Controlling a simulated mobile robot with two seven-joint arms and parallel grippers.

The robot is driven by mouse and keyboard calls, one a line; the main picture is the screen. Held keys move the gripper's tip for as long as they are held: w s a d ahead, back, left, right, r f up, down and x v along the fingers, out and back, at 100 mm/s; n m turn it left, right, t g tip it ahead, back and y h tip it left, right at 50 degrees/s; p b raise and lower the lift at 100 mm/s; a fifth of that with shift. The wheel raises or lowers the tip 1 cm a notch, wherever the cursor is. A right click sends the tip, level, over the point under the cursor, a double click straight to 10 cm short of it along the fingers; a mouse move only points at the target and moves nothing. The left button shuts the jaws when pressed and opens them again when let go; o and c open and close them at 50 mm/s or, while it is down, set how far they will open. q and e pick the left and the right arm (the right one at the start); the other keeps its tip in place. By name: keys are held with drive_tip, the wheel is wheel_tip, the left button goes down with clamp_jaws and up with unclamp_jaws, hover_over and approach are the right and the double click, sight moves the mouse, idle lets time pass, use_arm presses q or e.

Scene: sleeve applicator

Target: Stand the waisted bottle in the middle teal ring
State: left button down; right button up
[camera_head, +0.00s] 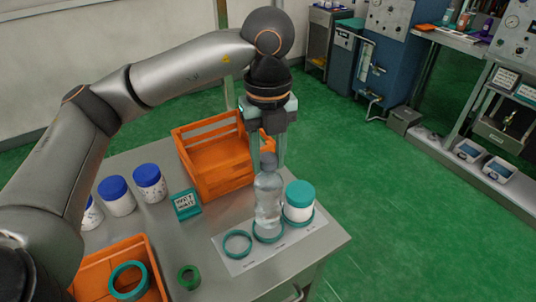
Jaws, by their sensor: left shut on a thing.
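The clear waisted bottle (268,200) is upright at the middle teal ring (268,238), on a pale mat (231,264) near the table's right end. Its base overlaps the ring; I cannot tell whether it rests on the mat or hangs just above it. My left gripper (269,155) points down from above and is shut on the bottle's top. The left teal ring (238,244) is empty. The right teal ring (296,222) holds a white jar with a teal lid (300,194), close beside the bottle. My right gripper is not in view.
An orange crate (213,158) stands behind the bottle to the left. Several white jars with blue lids (149,178) and a small teal display box (186,204) are left of it. An orange bin (92,276) with a teal ring and a green ring (189,277) are at the front.

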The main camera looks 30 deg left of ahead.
sight(268, 174)
use_arm(q)
drive_tip(key=shift+f+b, duration=1.65)
drive_tip(key=shift+f, duration=0.45)
unclamp_jaws()
